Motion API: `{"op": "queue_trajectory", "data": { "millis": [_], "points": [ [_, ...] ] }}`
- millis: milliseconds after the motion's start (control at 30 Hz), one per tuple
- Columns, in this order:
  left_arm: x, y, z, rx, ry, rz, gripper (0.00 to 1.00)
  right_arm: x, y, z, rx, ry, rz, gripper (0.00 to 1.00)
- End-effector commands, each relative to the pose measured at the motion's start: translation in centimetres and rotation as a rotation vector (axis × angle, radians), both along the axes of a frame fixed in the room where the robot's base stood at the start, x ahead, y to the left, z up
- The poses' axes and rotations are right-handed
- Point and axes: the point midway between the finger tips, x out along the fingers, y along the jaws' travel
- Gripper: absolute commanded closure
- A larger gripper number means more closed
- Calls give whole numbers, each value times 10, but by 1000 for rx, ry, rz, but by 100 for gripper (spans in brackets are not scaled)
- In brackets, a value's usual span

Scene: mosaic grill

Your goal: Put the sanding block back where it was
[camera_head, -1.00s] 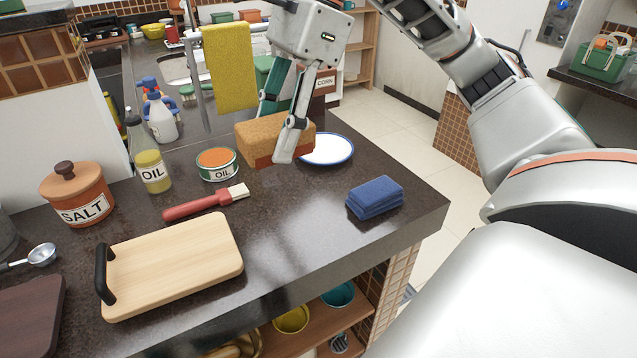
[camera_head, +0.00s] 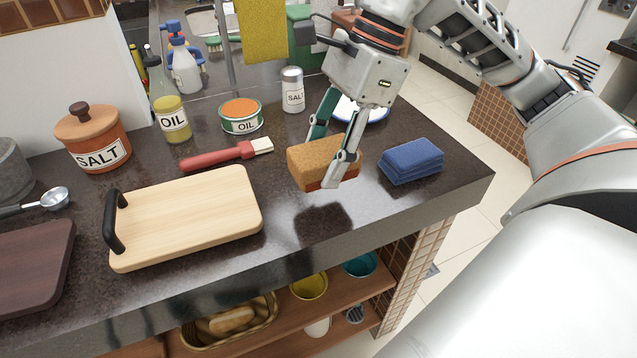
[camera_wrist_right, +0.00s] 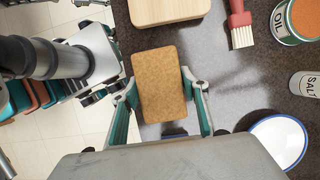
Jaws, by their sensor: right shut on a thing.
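In the right wrist view the block (camera_wrist_right: 159,85) sits between the two fingers of the right gripper (camera_wrist_right: 165,115). My left gripper is not in view.
A folded blue cloth (camera_head: 411,160) lies right of the block. A white plate (camera_head: 372,110) is partly hidden behind the gripper. A wooden board (camera_head: 190,215), a red-handled brush (camera_head: 215,156), an oil tin (camera_head: 241,118) and a salt shaker (camera_head: 292,92) stand nearby. Counter in front of the block is clear.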

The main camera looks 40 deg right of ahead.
Motion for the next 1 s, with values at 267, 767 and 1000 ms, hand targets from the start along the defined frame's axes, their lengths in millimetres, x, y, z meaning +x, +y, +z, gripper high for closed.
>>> {"op": "queue_trajectory", "data": {
  "millis": [267,767,1000],
  "points": [
    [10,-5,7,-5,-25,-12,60,0,0,-23,1,-1,1,80],
    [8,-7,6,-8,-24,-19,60,0,0,-56,0,-4,1,80],
    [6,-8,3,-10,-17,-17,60,0,0,-59,0,-3,0,40]
  ]
}}
